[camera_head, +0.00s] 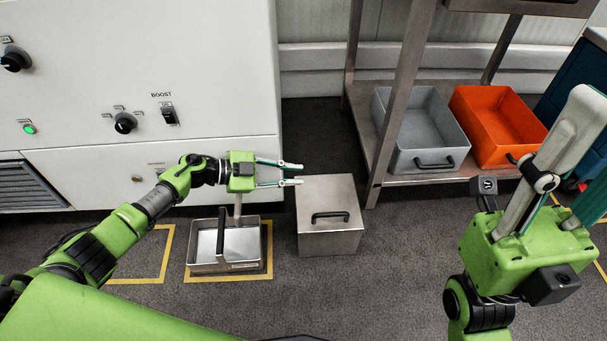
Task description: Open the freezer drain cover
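The white freezer cabinet (215,60) fills the left of the head view. A small round fitting (137,178) and a partly covered label show on its lower front. I cannot make out for certain which part is the drain cover; my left arm hides some of that front. A short grey spout (238,204) shows below my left gripper, above a metal tray (193,254) with a black handle. My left gripper (293,174) is open and empty, fingers pointing right, beyond the cabinet's right edge. My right gripper (578,110) is at the right, fingers pointing up; its opening is unclear.
A lidded metal box (328,242) with a black handle stands on the floor right of the tray. A metal rack (392,110) holds a grey bin (430,135) and an orange bin (498,122). Yellow floor marking (157,279) frames bare floor on the left.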

